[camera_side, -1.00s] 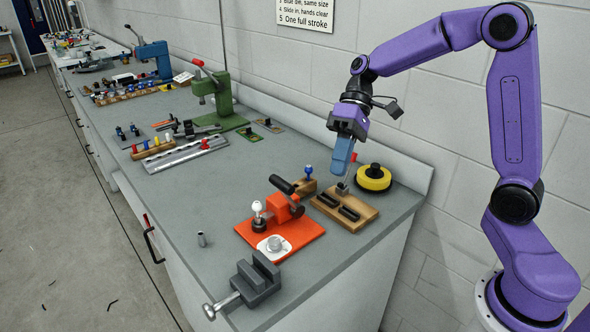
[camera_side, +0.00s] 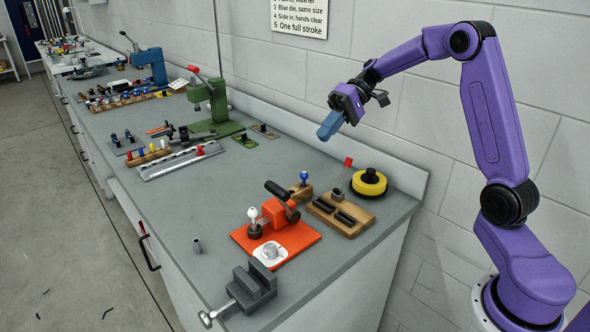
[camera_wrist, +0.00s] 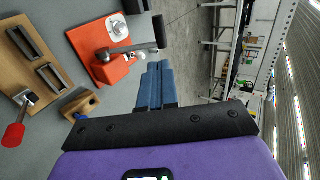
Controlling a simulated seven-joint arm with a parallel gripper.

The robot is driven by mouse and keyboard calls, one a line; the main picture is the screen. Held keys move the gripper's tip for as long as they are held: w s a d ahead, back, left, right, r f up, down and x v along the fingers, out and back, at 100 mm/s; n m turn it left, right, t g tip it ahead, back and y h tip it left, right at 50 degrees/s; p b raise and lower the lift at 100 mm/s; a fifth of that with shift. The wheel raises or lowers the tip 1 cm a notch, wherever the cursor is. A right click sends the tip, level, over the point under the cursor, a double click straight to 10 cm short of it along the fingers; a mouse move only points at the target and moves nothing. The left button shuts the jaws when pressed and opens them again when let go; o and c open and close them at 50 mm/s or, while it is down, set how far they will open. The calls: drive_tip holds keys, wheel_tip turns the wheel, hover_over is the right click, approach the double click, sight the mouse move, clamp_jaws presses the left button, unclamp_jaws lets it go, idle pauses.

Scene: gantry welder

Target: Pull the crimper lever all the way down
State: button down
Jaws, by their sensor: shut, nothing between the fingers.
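A red-tipped lever (camera_side: 348,162) rises at a slant from a small metal block on a wooden base with two dark slots (camera_side: 325,222). It also shows in the wrist view, with its red paddle (camera_wrist: 13,135) at the left edge. An orange press (camera_side: 278,212) with a black-handled lever (camera_side: 279,191) stands on an orange plate. I cannot tell for sure which of these is the crimper. My gripper (camera_side: 323,135) is up in the air behind and above the wooden base, apart from both levers. Its blue fingers (camera_wrist: 158,85) are shut and empty.
A yellow and black round part (camera_side: 368,183) sits beside the wooden base. A grey vise (camera_side: 250,287) is at the front edge. A green press (camera_side: 213,108) and a blue press (camera_side: 152,67) stand farther left. The wall is close behind.

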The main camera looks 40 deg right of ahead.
drive_tip(key=x, duration=1.4)
